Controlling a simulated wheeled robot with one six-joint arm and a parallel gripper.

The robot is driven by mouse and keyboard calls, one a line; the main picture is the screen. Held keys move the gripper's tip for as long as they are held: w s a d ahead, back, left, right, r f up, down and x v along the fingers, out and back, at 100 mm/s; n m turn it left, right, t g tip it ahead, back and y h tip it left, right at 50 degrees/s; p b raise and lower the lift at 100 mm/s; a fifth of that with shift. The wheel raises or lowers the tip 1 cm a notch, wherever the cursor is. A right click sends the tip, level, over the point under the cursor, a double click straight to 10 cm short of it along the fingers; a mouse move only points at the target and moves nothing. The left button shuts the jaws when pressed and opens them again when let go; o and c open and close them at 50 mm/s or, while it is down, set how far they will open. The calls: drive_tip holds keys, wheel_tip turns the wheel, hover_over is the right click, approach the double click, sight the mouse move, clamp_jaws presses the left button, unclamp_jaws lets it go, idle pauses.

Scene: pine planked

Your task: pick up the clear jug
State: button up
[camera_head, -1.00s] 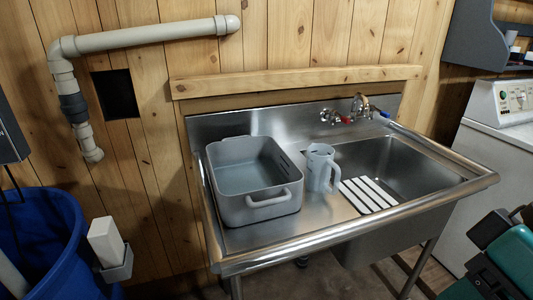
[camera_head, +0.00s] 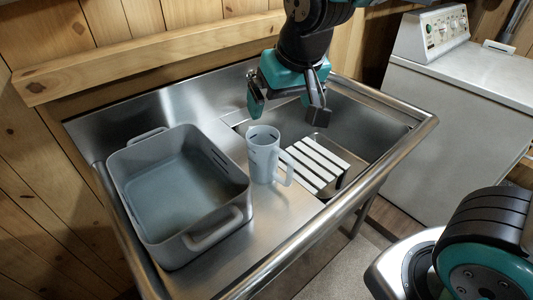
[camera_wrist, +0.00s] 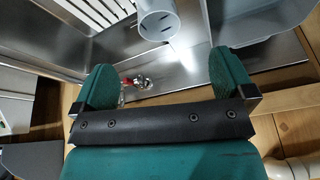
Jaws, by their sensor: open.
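The clear jug (camera_head: 263,155) stands upright on the steel drainboard, between the grey tub and the sink basin. It looks pale and translucent, with its handle toward the right front. My gripper (camera_head: 287,108) is open and empty, above the sink basin, behind and a little to the right of the jug, and apart from it. In the wrist view the jug (camera_wrist: 158,22) shows at the top, beyond the gap between my open fingers (camera_wrist: 168,84). Its lower part is cut off by the picture edge there.
A grey tub (camera_head: 180,250) with handles stands on the drainboard left of the jug. A white slatted rack (camera_head: 316,163) lies at the basin's edge, right of the jug. The sink's raised front rim (camera_head: 300,240) runs before them. A white machine (camera_head: 450,110) stands at the right.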

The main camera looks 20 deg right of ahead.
drive_tip(key=w+f, duration=0.1)
drive_tip(key=w, duration=0.2)
drive_tip(key=p, duration=0.2)
approach(264, 144)
wheel_tip(264, 144, down, 5)
drive_tip(key=a, duration=0.2)
drive_tip(key=shift+s+a+f+m+t+h, duration=0.15)
drive_tip(key=shift+s+f+m+t+h, duration=0.15)
drive_tip(key=shift+s+m, duration=0.15)
drive_tip(key=shift+c, duration=0.5)
drive_tip(key=c, duration=1)
drive_tip(key=shift+r, duration=0.15)
